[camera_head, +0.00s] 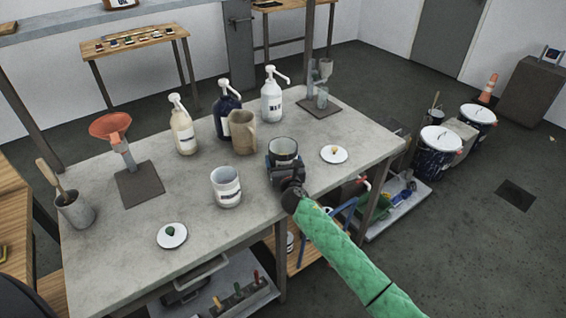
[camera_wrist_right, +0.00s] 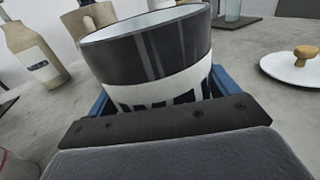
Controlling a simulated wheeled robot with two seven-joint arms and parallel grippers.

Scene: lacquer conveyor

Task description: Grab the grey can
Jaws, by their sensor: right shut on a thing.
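A dark grey can (camera_head: 284,148) with a white label band and an open top is at the front right of the grey table. My right gripper (camera_head: 286,170) is shut on it, coming from the front. In the right wrist view the can (camera_wrist_right: 150,55) fills the middle, between the blue fingers of the gripper (camera_wrist_right: 160,108). Its base is hidden behind the gripper, so I cannot tell whether it touches the table. A paler can (camera_head: 227,190) with a label stands to its left, apart from it. My left gripper is not in view.
Behind the held can stand a tan jug (camera_head: 242,135) and several pump bottles (camera_head: 272,97). A white lid with a knob (camera_head: 334,154) lies to the right, another lid (camera_head: 172,237) at the front left. An orange funnel stand (camera_head: 112,127) is further left.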

